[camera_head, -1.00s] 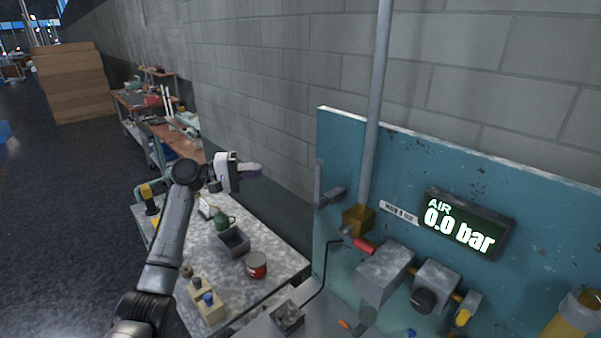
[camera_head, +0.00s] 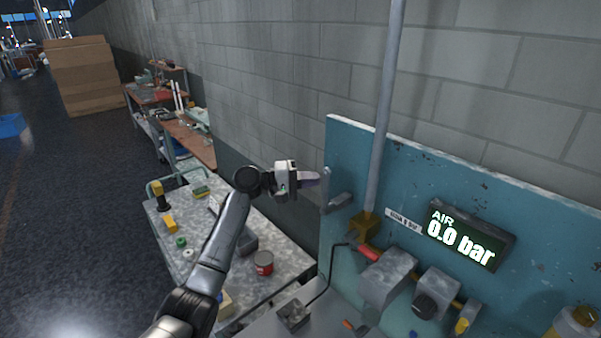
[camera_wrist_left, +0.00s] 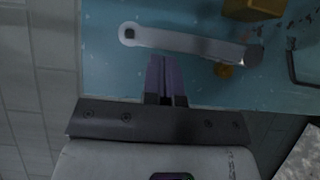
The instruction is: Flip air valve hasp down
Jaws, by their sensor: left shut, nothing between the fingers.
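A grey metal bar, seemingly the air valve hasp (camera_head: 340,201), sits at the left edge of the blue panel (camera_head: 345,160). In the left wrist view the hasp (camera_wrist_left: 190,43) is a long grey lever with a rounded, holed end at left and a pivot end at right. My left gripper (camera_head: 317,179) is shut and empty, just left of the panel edge near the hasp. In the wrist view its purple fingertips (camera_wrist_left: 160,62) lie just below the lever; whether they touch it is unclear. My right gripper is not in view.
A brass block (camera_head: 363,225) with a red handle (camera_head: 369,253) sits under a vertical grey pipe (camera_head: 387,105). The display (camera_head: 464,238) reads 0.0 bar. A grey bench (camera_head: 290,251) with a red can (camera_head: 263,262) lies below. Free air is left of the panel.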

